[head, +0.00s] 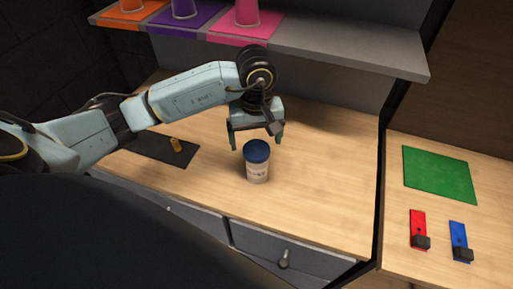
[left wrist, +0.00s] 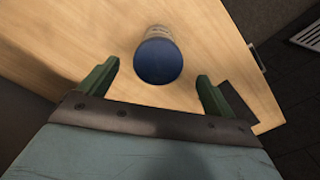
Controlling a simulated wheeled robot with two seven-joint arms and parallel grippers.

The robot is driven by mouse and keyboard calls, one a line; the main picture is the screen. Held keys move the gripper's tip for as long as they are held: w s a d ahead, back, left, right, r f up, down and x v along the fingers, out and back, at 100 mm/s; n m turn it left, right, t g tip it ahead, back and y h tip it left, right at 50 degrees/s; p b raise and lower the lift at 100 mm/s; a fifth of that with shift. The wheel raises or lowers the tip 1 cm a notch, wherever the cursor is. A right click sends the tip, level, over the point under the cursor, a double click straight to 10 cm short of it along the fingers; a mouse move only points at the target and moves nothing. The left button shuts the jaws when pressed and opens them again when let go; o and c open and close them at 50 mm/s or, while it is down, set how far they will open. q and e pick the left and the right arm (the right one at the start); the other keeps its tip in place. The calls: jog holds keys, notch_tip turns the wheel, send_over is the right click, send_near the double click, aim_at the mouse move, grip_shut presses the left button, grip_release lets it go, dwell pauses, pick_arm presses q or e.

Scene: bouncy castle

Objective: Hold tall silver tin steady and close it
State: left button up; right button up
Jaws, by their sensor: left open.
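A small upright can with a silver-white body and a dark blue lid (head: 257,169) stands on the wooden table. The lid sits on top of the can; I cannot tell whether it is fastened. No other tin shows. The blue lid (left wrist: 158,62) also shows from above in the left wrist view, with a bit of the pale body behind it. My left gripper (head: 256,139) is open and empty, just behind and above the can, fingers pointing down. In the left wrist view its green fingertips (left wrist: 158,74) are apart, on either side of the lid's near part. My right gripper is not in view.
A grey shelf (head: 350,52) with coloured mats and cups overhangs the back. On the right table are a green mat (head: 438,173), a red piece (head: 418,227) and a blue piece (head: 458,236).

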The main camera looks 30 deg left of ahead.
aim_at(257, 149)
pick_arm(q)
notch_tip(257, 149, down, 3)
jog(key=shift+w+f, duration=0.15)
jog(key=c, duration=1)
notch_tip(257, 149, up, 10)
jog(key=shift+r+b, duration=0.1)
jog(key=shift+b, duration=0.25)
jog(key=shift+c, duration=0.2)
